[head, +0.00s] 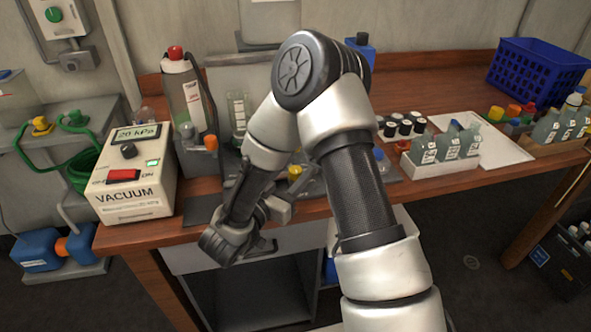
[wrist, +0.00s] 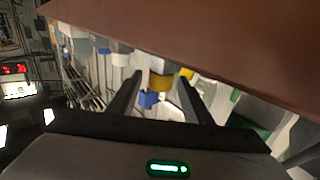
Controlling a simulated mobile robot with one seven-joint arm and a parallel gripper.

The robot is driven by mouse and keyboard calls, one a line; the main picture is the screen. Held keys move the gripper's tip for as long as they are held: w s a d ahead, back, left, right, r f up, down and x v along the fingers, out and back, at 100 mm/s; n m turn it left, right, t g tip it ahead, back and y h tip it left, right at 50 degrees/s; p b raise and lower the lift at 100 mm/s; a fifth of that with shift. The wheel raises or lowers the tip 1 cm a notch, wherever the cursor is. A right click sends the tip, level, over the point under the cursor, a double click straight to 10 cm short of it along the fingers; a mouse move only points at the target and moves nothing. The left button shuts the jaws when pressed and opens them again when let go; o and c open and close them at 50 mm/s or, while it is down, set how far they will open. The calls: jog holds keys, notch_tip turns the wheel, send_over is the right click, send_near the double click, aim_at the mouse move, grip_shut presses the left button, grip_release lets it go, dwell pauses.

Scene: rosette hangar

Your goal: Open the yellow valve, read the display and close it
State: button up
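A yellow knob (head: 294,172) shows low on the bench, partly behind my arm; I cannot tell whether it is the yellow valve or how it is turned. Another yellow knob (head: 42,124) is on the grey unit at the far left, by green hoses. The display (head: 136,133) on the white vacuum box (head: 135,200) appears to read 20 kPa. In the head view my gripper is near the bench's front edge, its fingers hard to make out. In the wrist view my gripper (wrist: 160,97) is open, fingers apart, with yellow and blue parts beyond them.
The vacuum box has a red switch (head: 123,175) and a green light. A bottle with a red cap (head: 182,100) stands behind it. A white rack of bottles (head: 440,165) and a blue crate (head: 535,75) are to the right. A brown edge (wrist: 200,40) crosses the wrist view.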

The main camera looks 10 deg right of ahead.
jog(key=shift+s, duration=0.1)
jog(key=v, duration=1.7)
jog(key=shift+a+p, duration=0.2)
jog(key=shift+p, duration=0.15)
jog(key=shift+s, duration=0.2)
